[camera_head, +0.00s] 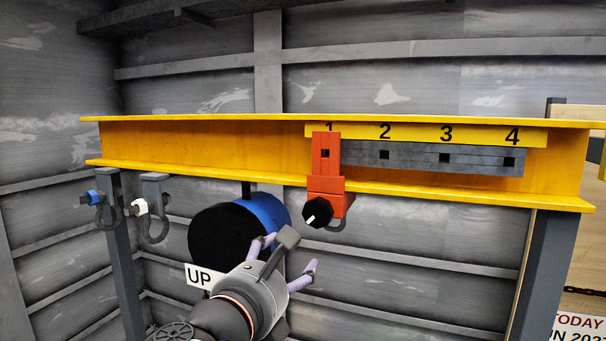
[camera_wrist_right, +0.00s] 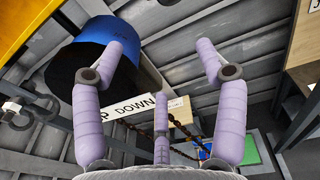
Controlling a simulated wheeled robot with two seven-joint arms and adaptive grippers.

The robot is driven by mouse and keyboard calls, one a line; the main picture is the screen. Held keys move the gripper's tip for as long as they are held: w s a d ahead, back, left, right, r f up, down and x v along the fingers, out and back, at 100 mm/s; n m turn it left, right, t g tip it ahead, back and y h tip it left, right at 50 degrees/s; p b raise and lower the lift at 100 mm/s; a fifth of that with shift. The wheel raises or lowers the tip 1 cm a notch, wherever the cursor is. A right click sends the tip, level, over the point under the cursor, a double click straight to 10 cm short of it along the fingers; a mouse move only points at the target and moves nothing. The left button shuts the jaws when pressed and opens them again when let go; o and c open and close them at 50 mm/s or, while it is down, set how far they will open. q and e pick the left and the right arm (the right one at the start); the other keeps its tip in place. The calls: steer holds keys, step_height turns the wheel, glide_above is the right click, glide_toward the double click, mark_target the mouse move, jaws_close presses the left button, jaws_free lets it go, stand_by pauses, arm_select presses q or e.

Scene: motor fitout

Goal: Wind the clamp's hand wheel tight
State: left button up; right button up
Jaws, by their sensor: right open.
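The red clamp (camera_head: 326,165) sits on the yellow beam (camera_head: 200,140) under the number 1. Its black round hand wheel (camera_head: 318,213) faces me at the clamp's lower end and has a white mark pointing to the lower left. A grey shackle hangs just behind the wheel. My right gripper (camera_head: 287,256) is below and left of the hand wheel, apart from it. Its purple fingers are spread and empty; they also show in the right wrist view (camera_wrist_right: 165,75). The clamp and wheel do not show in that view. My left gripper is out of view.
A blue drum with a dark end (camera_head: 225,235) hangs under the beam, close to my right gripper; it also shows in the right wrist view (camera_wrist_right: 85,60). An UP/DOWN sign (camera_head: 205,277) is below it. Two shackles hang at the left. Space right of the wheel is clear.

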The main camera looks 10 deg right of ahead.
steer(key=h, duration=0.1)
glide_toward(316, 210)
steer(key=f, duration=0.1)
steer(key=p, duration=0.1)
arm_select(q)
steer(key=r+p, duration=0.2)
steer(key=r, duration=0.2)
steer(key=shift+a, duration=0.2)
arm_select(e)
steer(key=x, duration=1.1)
steer(key=shift+w+r, duration=0.2)
steer(key=shift+r, duration=0.15)
steer(key=shift+r, duration=0.1)
steer(key=c, duration=1.1)
